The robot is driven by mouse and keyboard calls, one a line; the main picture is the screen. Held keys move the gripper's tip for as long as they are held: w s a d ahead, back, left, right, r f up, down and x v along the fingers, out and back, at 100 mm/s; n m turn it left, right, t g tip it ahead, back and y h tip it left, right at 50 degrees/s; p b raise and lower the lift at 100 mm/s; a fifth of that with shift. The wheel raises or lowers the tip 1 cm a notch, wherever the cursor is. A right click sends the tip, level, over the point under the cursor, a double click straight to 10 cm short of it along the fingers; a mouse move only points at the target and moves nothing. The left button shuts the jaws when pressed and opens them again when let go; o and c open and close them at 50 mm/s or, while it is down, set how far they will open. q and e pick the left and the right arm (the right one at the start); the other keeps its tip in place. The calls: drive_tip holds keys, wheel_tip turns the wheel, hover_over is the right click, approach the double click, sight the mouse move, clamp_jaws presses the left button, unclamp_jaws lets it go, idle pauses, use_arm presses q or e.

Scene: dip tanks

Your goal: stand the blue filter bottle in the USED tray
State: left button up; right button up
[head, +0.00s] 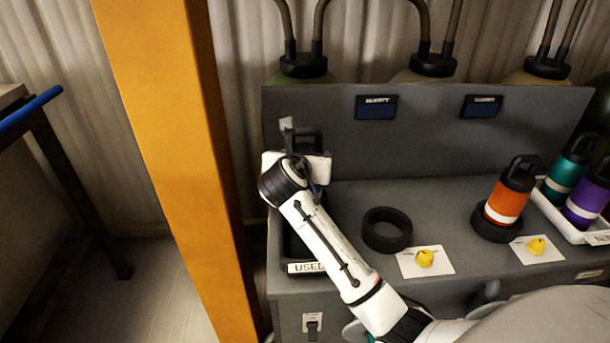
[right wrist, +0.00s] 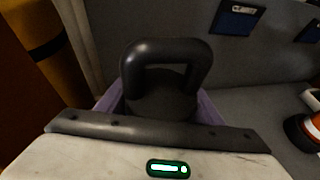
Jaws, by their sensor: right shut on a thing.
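The blue filter bottle (head: 305,132) is at the far left of the bench, mostly hidden behind my right gripper (head: 296,163). Its black loop handle stands up above the gripper, and a sliver of blue shows beside it. In the right wrist view, the handle and cap (right wrist: 165,90) rise beyond the jaw, with blue-violet edges on both sides. My right gripper is shut on the bottle. The dark USED tray (head: 306,268) lies below the gripper and my arm, which hide most of it. I cannot tell whether the bottle's base touches the tray floor. My left gripper is out of view.
An empty black ring holder (head: 387,229) stands right of the tray. An orange bottle (head: 507,196) sits in another ring. Teal (head: 567,168) and purple (head: 587,203) bottles stand in a white tray. A yellow post (head: 180,150) rises close on the left.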

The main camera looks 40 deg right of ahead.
drive_tip(key=shift+f, duration=1.85)
drive_tip(key=o, duration=1.5)
drive_tip(key=shift+f, duration=0.15)
drive_tip(key=shift+b, duration=0.3)
drive_tip(key=v, duration=1.2)
drive_tip(key=shift+p, duration=0.45)
